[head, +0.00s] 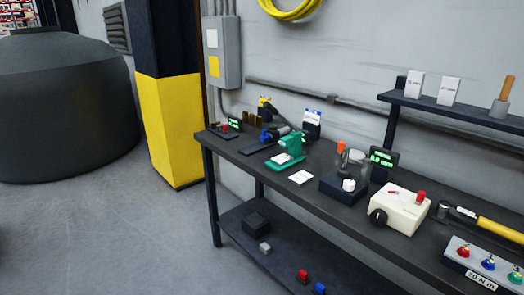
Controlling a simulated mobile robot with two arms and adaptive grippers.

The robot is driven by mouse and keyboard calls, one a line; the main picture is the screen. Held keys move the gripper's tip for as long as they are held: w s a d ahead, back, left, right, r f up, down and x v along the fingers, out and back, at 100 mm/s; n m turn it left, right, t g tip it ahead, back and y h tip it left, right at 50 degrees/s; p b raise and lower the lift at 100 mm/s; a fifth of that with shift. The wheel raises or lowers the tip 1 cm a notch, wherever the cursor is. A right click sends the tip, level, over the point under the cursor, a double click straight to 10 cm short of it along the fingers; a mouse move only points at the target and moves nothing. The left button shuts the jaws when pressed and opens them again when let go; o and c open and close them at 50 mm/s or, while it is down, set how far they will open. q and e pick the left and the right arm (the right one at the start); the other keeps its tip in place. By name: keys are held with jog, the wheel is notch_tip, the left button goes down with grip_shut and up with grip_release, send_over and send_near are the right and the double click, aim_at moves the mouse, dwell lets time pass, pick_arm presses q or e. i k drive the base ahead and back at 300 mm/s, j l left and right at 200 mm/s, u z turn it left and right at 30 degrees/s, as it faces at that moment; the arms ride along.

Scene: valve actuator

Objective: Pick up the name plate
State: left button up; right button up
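A small flat white plate (301,177) lies on the dark workbench (337,205), near its front edge. It looks like the name plate, but it is too small to read any marking. It lies to the right of a green press-like device (290,150) and to the left of a dark block (345,188) with a white knob. Neither of my grippers is in the head view, and nothing touches the plate.
A cream box (400,211) with a black knob and a grey panel with coloured knobs (484,265) stand further right. A yellow-handled tool (495,230) lies behind. The lower shelf (285,255) holds small blocks. A yellow-black pillar (170,125) stands left; floor in front is clear.

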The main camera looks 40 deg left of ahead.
aim_at(282, 159)
jog(key=i+j+u, duration=0.35)
jog(key=i+j, duration=0.3)
jog(key=i+j+u, duration=0.35)
jog(key=i+j, duration=0.2)
jog(key=i, duration=0.15)
